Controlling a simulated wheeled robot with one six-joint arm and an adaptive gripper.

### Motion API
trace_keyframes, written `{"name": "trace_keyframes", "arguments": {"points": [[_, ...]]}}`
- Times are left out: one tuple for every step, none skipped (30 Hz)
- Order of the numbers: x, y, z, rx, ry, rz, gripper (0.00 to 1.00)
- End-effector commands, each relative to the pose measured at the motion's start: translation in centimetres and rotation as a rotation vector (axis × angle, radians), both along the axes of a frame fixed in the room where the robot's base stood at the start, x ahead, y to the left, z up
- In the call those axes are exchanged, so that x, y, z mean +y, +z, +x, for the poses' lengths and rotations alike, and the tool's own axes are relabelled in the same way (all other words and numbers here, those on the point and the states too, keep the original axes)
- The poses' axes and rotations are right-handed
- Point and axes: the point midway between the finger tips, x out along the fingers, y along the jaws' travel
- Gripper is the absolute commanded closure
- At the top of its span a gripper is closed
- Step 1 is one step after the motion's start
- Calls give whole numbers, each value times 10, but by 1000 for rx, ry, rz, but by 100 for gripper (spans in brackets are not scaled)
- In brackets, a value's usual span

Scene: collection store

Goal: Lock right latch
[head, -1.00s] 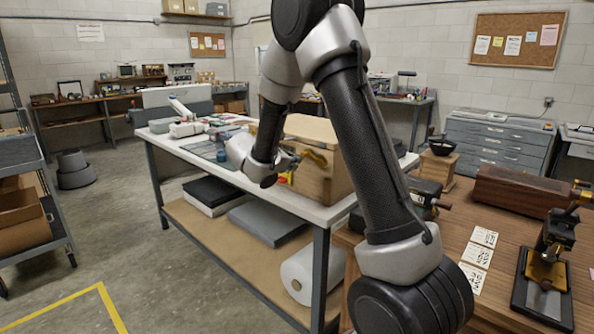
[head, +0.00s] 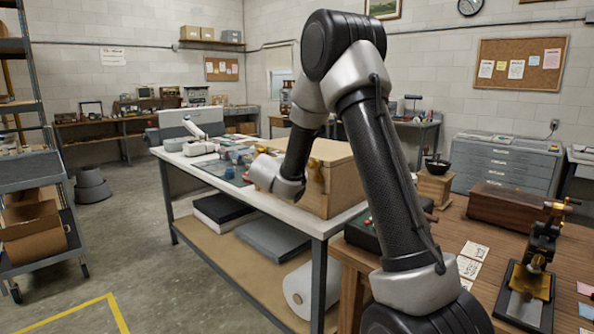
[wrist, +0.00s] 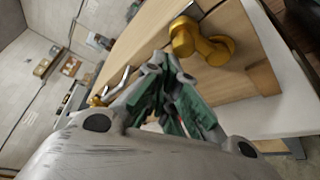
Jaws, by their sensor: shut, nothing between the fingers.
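A light wooden box (head: 338,188) stands on a white-topped workbench (head: 322,222). In the wrist view, a thick brass-yellow latch (wrist: 200,42) sits on the box's wooden face, just beyond and to the right of my fingertips. A second, smaller brass fitting with a metal bar (wrist: 98,100) shows at left, partly behind my gripper. My gripper (wrist: 162,64) has green-padded fingers, shut and empty, close to the box face and apart from the thick latch as far as I can tell. In the head view my own wrist hides the fingers; a bit of yellow (head: 317,172) shows beside it.
Small tools and a blue item (head: 229,172) lie on the bench left of the box. A wooden table (head: 470,232) at right holds a brass-fitted device (head: 530,275), cards and a dark wooden case (head: 508,202).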

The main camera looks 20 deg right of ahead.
Motion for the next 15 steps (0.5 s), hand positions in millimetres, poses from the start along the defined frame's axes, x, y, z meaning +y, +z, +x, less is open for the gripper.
{"name": "trace_keyframes", "arguments": {"points": [[-1,2,-2,0,0,0,100],[-1,3,-3,0,0,0,100],[-2,3,-4,0,0,0,100],[-2,4,-5,0,0,0,100],[-2,4,-6,1,0,0,100],[-3,5,-7,1,0,0,100],[-3,5,-8,1,0,0,100],[-3,5,-9,2,-1,1,100],[-3,6,-9,2,-1,1,100],[-4,6,-10,2,-1,1,100],[-4,6,-10,2,-1,1,100],[-4,7,-11,2,-1,1,100],[-4,7,-11,2,-1,1,100],[-4,7,-12,2,-2,0,100],[-5,7,-12,2,-2,0,100]]}}
